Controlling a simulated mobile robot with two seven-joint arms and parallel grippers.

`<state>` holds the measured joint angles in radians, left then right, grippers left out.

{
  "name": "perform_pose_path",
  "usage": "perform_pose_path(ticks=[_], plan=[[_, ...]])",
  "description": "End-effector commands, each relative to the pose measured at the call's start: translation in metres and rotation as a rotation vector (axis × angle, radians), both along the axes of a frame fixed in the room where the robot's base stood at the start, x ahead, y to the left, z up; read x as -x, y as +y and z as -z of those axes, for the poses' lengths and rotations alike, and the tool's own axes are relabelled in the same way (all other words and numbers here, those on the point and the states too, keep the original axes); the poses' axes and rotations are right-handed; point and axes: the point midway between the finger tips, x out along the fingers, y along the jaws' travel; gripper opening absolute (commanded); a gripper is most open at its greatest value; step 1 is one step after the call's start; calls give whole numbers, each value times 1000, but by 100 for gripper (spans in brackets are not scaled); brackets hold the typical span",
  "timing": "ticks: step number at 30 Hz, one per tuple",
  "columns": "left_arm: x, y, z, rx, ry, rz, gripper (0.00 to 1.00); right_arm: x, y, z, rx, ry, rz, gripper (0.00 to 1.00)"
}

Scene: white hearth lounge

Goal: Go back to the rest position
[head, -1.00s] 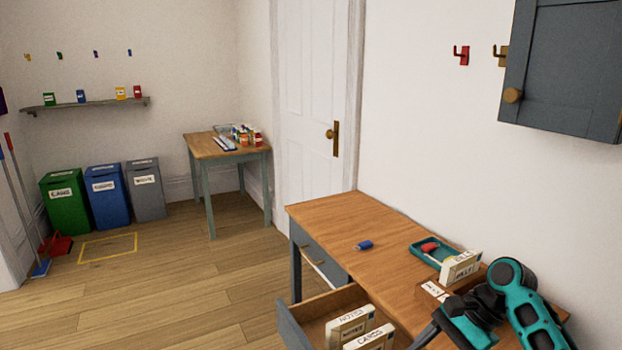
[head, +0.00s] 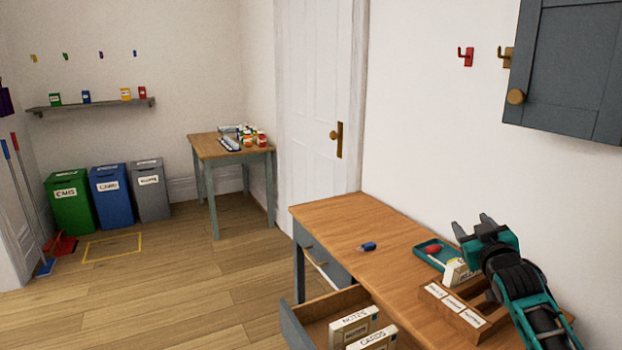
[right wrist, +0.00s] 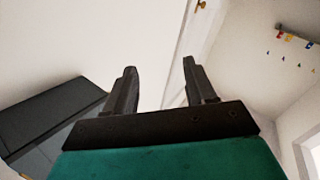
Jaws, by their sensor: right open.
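My right gripper (head: 474,230) is at the right of the head view, raised over the back right part of the wooden desk (head: 345,222). Its two fingers are apart and point up and away. In the right wrist view the open fingers (right wrist: 158,90) have only wall and door behind them, with nothing between them. A white labelled box (head: 459,273) stands just below the gripper, partly hidden by it. My left gripper does not show.
The desk holds a blue object (head: 367,246), a teal tray (head: 428,257) with a red item, and a wooden sorter (head: 468,312) with labels. Its open drawer (head: 297,325) holds white boxes. A grey wall cabinet (head: 567,75) hangs at the upper right.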

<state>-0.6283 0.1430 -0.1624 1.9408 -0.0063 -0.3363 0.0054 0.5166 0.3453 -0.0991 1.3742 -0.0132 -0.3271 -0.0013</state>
Motion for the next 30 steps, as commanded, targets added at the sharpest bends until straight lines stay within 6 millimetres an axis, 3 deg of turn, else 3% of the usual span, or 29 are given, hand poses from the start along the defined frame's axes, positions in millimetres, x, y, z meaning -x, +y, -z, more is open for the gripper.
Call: perform_pose_path(ticks=[1,8,11,15,18,24,27,30], plan=[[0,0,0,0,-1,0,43,13,13,35,-13,52,-18,55],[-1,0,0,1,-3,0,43,73,55,125,-53,179,-81,55],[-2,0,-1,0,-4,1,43,113,76,169,-81,249,-110,55],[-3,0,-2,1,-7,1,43,185,108,224,-136,360,-147,55],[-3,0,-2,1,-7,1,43,239,128,253,-179,435,-166,55],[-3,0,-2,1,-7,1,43,328,156,282,-257,554,-179,55],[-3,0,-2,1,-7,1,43,354,163,287,-280,587,-178,55],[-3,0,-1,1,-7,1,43,367,166,288,-293,604,-178,55]])
